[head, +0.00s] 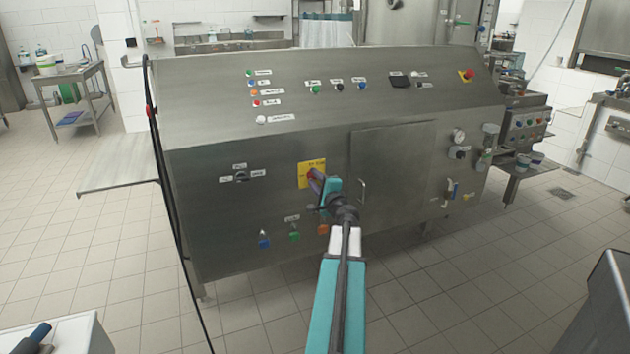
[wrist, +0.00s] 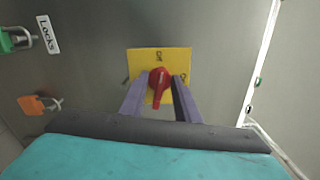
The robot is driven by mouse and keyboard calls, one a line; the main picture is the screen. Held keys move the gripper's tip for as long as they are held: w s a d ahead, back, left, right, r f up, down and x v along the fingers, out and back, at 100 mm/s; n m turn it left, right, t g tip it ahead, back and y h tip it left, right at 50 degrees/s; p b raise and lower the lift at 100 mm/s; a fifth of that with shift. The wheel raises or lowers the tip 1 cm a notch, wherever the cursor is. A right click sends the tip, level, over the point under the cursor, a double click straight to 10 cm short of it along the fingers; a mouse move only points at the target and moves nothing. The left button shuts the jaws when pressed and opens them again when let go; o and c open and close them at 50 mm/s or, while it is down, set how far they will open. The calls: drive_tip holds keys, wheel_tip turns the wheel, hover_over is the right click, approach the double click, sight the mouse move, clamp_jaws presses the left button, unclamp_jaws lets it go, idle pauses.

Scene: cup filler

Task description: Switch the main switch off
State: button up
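The main switch is a red rotary knob (wrist: 158,82) on a yellow plate (head: 305,170) on the front of the steel machine. In the wrist view the yellow plate (wrist: 147,57) has small lettering at its top and right, too small to read surely. The knob's narrow tip points down in that view. My gripper (wrist: 159,95) is open, with its two purple fingers on either side of the knob and a gap visible to each. In the head view my gripper (head: 315,180) hides much of the knob.
A small black selector (head: 241,176) is left of the plate. Blue (head: 264,242), green (head: 294,236) and orange (head: 323,230) locks sit below. A cabinet door with a handle (head: 362,190) is close on the right. A red emergency button (head: 467,75) is at upper right.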

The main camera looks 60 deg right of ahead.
clamp_jaws()
drive_tip(key=shift+f+b, duration=0.2)
drive_tip(key=shift+b, duration=0.7)
drive_tip(key=shift+r+n+b, duration=0.1)
drive_tip(key=shift+n+b, duration=1)
drive_tip(key=shift+b, duration=0.75)
unclamp_jaws()
drive_tip(key=shift+s+a, duration=0.1)
